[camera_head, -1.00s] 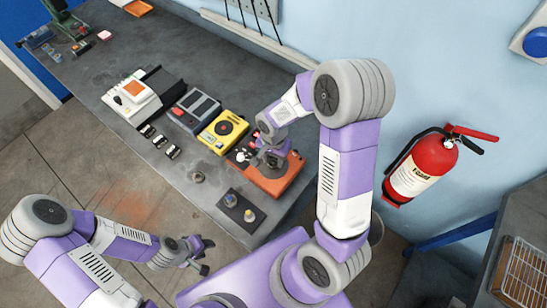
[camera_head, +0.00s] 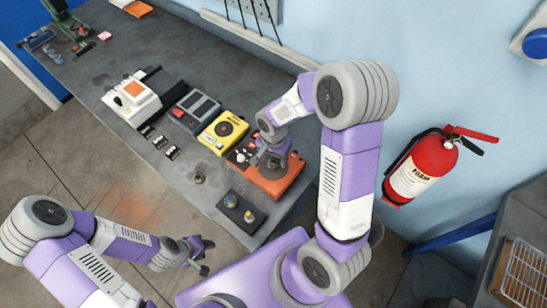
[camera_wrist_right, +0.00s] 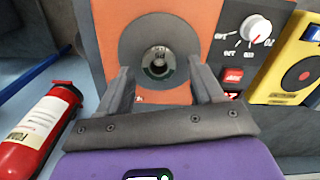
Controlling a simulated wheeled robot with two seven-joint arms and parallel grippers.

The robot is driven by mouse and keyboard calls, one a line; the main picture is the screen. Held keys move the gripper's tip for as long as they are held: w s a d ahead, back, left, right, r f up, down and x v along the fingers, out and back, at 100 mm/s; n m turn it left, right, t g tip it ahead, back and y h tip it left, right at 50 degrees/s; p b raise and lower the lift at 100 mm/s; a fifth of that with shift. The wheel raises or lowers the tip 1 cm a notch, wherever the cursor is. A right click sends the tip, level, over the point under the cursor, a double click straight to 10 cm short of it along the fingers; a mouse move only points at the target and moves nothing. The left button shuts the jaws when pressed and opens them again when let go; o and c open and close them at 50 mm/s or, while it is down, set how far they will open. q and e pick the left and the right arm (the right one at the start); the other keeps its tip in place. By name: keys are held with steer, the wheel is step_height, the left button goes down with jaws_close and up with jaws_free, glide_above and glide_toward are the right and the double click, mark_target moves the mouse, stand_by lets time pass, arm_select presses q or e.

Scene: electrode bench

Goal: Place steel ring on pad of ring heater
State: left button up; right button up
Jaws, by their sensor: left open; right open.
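The orange ring heater (camera_head: 272,184) stands on the bench, partly hidden by my right gripper (camera_head: 271,161) above it. In the right wrist view, its round dark grey pad (camera_wrist_right: 130,48) faces me. A small shiny steel ring (camera_wrist_right: 158,62) shows near the middle of the pad and appears to lie on it. The fingers of my right gripper (camera_wrist_right: 157,88) are open on either side of the ring, with gaps on both sides. The ring is hidden in the head view. My left gripper (camera_head: 203,257) is open and empty, off the bench's front edge.
A yellow device (camera_head: 223,130) stands left of the heater. A small round grey piece (camera_head: 198,179) and a dark block with two knobs (camera_head: 240,211) lie in front. Black clips, a white-orange device (camera_head: 133,97) and a fire extinguisher (camera_head: 421,168) are further out.

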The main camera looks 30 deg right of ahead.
mark_target(273, 163)
step_height(273, 163, up, 11)
steer(key=p, duration=0.1)
steer(key=shift+r, duration=0.2)
stand_by(0.5)
